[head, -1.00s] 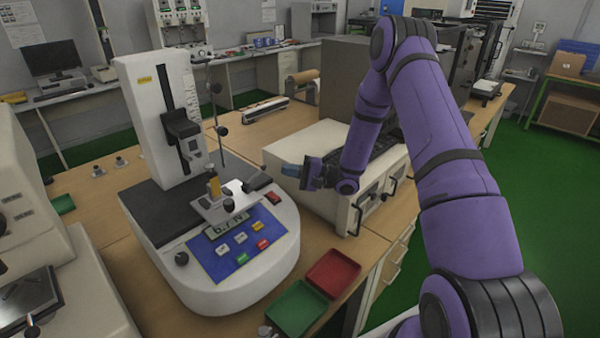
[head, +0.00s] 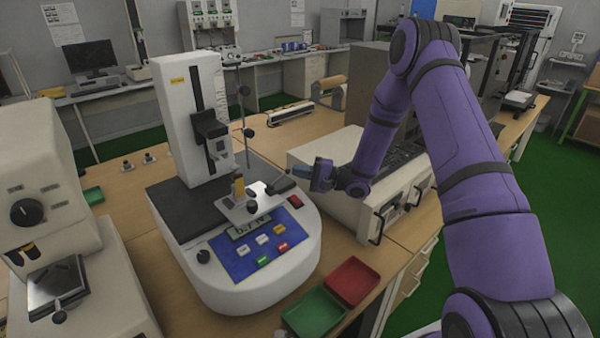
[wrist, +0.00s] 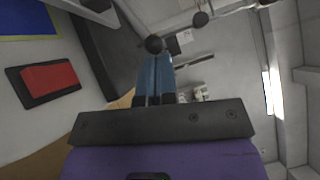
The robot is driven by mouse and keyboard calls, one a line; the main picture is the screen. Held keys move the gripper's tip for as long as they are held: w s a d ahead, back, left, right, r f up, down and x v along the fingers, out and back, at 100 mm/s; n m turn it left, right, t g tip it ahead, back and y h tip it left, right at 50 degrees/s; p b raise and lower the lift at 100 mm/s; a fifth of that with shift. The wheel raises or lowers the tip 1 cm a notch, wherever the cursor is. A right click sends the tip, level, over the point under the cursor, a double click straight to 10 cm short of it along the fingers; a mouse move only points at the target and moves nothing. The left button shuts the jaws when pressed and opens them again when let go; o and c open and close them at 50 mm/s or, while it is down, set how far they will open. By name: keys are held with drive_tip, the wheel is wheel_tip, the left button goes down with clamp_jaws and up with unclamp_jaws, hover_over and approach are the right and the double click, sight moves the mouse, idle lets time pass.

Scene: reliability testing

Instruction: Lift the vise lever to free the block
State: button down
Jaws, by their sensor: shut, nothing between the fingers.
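The vise (head: 240,207) sits on the front of the white testing machine, above its blue control panel. A small yellow block (head: 239,187) stands upright at the vise. A dark lever (head: 278,184) reaches from the vise to the right, toward my gripper. My gripper (head: 293,171), with blue fingers, is shut and empty just right of the lever's end. In the wrist view the blue fingers (wrist: 154,68) are together, and a black ball knob (wrist: 154,44) shows right at their tips. I cannot tell whether they touch it.
The testing machine (head: 255,285) has a tall column and a red button (head: 295,201) below my gripper. A cream cabinet (head: 320,155) lies under my forearm. Green (head: 314,313) and red (head: 354,282) trays sit at the front bench edge. Thin rods with balls rise behind the vise.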

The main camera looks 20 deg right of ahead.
drive_tip(key=shift+a+r+n, duration=0.1)
drive_tip(key=shift+r+n, duration=0.25)
drive_tip(key=shift+n, duration=0.05)
drive_tip(key=s+a+r+n+g+h, duration=0.1)
drive_tip(key=s+a+r+n+h, duration=0.2)
drive_tip(key=a+r+n+h, duration=0.4)
drive_tip(key=shift+a+g+h, duration=0.25)
drive_tip(key=shift+g+h, duration=0.05)
drive_tip(key=shift+g, duration=0.1)
idle(0.6)
drive_tip(key=shift+r, duration=0.1)
idle(0.4)
drive_tip(key=shift+r, duration=0.1)
